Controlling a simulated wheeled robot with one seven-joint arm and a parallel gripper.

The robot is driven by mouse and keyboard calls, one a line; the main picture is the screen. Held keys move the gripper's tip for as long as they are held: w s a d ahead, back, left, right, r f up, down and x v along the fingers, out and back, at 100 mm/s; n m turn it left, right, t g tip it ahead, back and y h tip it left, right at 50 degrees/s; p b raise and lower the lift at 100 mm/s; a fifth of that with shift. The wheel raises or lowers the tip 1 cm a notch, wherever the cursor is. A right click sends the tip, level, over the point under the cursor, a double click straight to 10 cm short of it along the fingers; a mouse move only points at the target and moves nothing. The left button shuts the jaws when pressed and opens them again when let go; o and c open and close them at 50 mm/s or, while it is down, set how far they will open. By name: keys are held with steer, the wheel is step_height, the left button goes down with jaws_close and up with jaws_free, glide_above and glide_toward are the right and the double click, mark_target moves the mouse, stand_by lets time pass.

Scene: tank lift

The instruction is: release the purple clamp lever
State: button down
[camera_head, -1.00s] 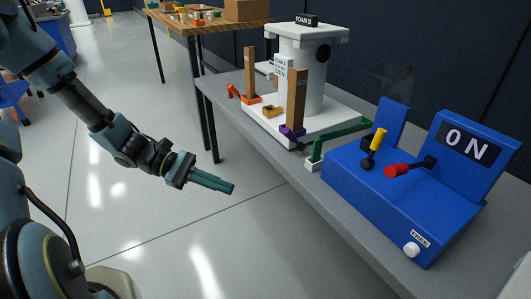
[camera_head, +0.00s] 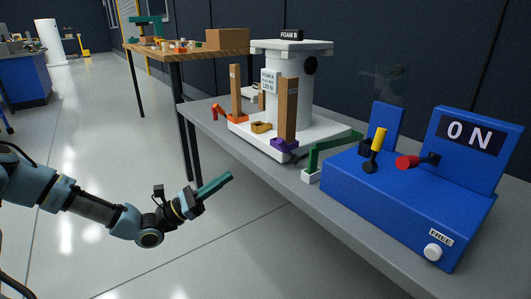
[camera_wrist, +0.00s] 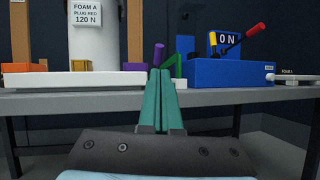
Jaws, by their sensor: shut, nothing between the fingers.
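The purple clamp (camera_head: 284,144) sits on the front right of the white base plate, at the foot of a wooden post (camera_head: 288,108). In the wrist view a purple lever (camera_wrist: 158,54) stands up, tilted slightly, just beyond my fingertips. My gripper (camera_head: 229,176) has teal fingers, pressed together and empty. In the head view it is left of the grey table's front edge, apart from the clamp, pointing up and right. In the wrist view the gripper (camera_wrist: 160,72) covers the lower part of the lever. I cannot tell whether the clamp is locked.
A white tank (camera_head: 288,85) stands on the base plate (camera_head: 245,134). A green lever (camera_head: 330,146) and a blue box (camera_head: 400,205) with yellow and red levers stand to the right. An orange clamp (camera_head: 237,118) is at left. The floor before the table is clear.

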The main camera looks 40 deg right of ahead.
steer(key=b, duration=0.1)
glide_toward(288, 149)
steer(key=d+r, duration=0.2)
steer(key=r, duration=0.3)
steer(key=shift+s+d+r, duration=0.15)
steer(key=shift+s+d, duration=0.1)
steer(key=shift+d, duration=0.15)
steer(key=shift+r, duration=0.15)
steer(key=d+r+y+p, duration=0.1)
steer(key=p, duration=0.3)
steer(key=d+r+t+y+p, duration=0.1)
steer(key=p, duration=0.4)
steer(key=r+n+y+p, duration=0.1)
steer(key=r+p, duration=0.1)
steer(key=p, duration=0.2)
steer(key=shift+s+d+t+y, duration=0.1)
steer(key=shift+d+t+y, duration=0.3)
steer(key=d+r+y+p, duration=0.1)
steer(key=p, duration=0.4)
steer(key=shift+d+y, duration=0.3)
steer(key=shift+y, duration=0.1)
steer(key=shift+d+r+n+t+y+p, duration=0.1)
steer(key=shift+d+n+t+y+p, duration=0.25)
steer(key=shift+d+y+p, duration=0.7)
steer(key=shift+s+d+p, duration=0.1)
steer(key=shift+d+p, duration=0.35)
steer(key=shift+p, duration=0.2)
